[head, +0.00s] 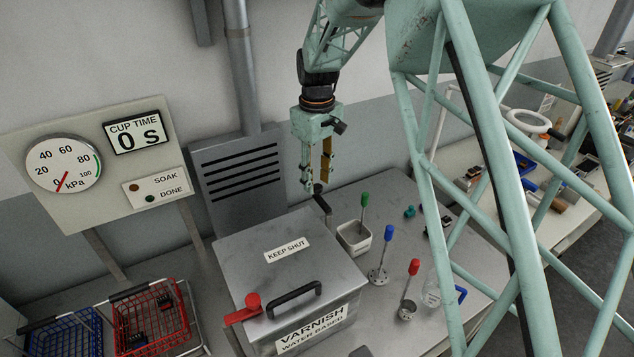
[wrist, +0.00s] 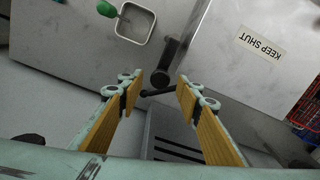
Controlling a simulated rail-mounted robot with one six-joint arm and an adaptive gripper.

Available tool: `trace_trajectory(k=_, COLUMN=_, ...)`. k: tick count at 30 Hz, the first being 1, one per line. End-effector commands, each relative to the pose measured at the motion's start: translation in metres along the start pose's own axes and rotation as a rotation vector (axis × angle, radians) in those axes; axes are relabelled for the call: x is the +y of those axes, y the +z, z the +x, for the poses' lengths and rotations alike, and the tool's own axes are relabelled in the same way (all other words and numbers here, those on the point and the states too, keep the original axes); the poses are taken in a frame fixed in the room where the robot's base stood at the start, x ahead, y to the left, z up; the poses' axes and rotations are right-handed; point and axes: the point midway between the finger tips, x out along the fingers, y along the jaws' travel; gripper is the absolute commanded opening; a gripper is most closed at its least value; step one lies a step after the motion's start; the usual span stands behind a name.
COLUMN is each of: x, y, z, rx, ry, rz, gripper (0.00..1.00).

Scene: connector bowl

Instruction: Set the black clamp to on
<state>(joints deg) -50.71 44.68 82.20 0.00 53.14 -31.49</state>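The black clamp (head: 322,204) stands at the back right corner of the varnish box (head: 290,255), partly hidden in the head view. In the wrist view the clamp (wrist: 170,62) shows as a dark handle with a thin dark bar crossing between my fingertips. My gripper (head: 317,180) points down above the clamp, fingers apart with nothing held. In the wrist view my gripper (wrist: 158,86) is open, one finger on each side of the clamp's near end. I cannot tell how high the fingertips are above it.
A red clamp (head: 246,309) sits at the box's front left. A white cup (head: 354,238) with a green-handled tool stands close to the right of the black clamp. Blue (head: 380,265) and red (head: 409,293) handled tools stand farther forward. Wire baskets (head: 150,318) are at left.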

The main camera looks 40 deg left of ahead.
Motion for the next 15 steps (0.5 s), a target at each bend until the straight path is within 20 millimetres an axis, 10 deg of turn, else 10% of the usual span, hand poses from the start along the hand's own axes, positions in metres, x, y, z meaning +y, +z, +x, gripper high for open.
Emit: trace_trajectory(k=15, x=0.0001, y=-0.0002, z=0.0121, rx=0.001, ry=0.0, rz=0.0, gripper=0.32)
